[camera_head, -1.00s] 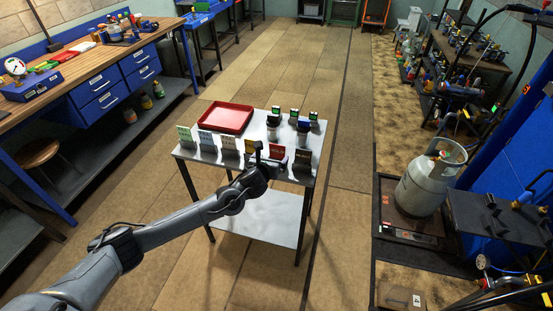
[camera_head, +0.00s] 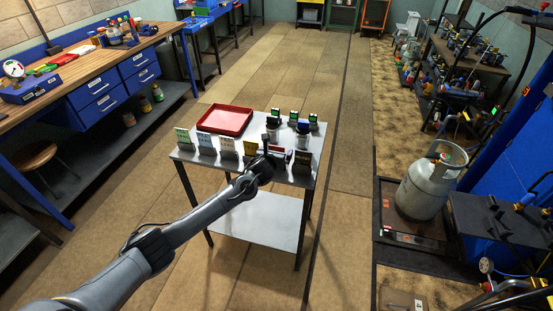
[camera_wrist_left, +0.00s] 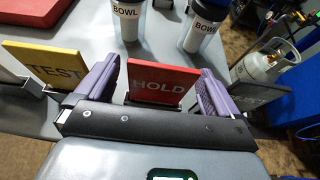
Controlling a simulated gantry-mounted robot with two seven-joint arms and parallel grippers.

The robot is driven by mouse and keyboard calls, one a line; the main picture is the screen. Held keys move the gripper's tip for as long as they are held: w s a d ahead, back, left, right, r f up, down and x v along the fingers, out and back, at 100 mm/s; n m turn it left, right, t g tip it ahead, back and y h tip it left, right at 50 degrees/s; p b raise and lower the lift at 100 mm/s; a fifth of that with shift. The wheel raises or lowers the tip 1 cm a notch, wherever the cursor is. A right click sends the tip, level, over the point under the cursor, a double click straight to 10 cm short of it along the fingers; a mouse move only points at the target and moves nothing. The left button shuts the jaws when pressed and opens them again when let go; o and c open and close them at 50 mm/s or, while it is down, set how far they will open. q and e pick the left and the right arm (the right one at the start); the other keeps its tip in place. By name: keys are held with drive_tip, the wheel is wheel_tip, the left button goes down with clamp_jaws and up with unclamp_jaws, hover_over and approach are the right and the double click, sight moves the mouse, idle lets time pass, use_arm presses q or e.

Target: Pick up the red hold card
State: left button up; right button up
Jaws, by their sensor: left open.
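The red hold card (camera_wrist_left: 162,83) stands upright, lettered HOLD, in the left wrist view. In the head view the card (camera_head: 277,149) is mostly hidden by my gripper. My left gripper (camera_head: 276,156) is open at the front edge of the small metal table. In the left wrist view its two purple-padded fingers (camera_wrist_left: 156,88) stand one on each side of the red card, with a gap visible at each side. My right gripper is not in view.
The yellow TEST card (camera_wrist_left: 48,66) stands close to the left finger, and a dark card (camera_head: 303,160) stands to the right. Two BOWL cups (camera_wrist_left: 125,20) (camera_wrist_left: 198,30) are behind the card. A red tray (camera_head: 225,120) sits at the table's back left.

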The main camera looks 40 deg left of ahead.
use_arm(q)
drive_tip(key=c, duration=1)
drive_tip(key=shift+r, duration=0.15)
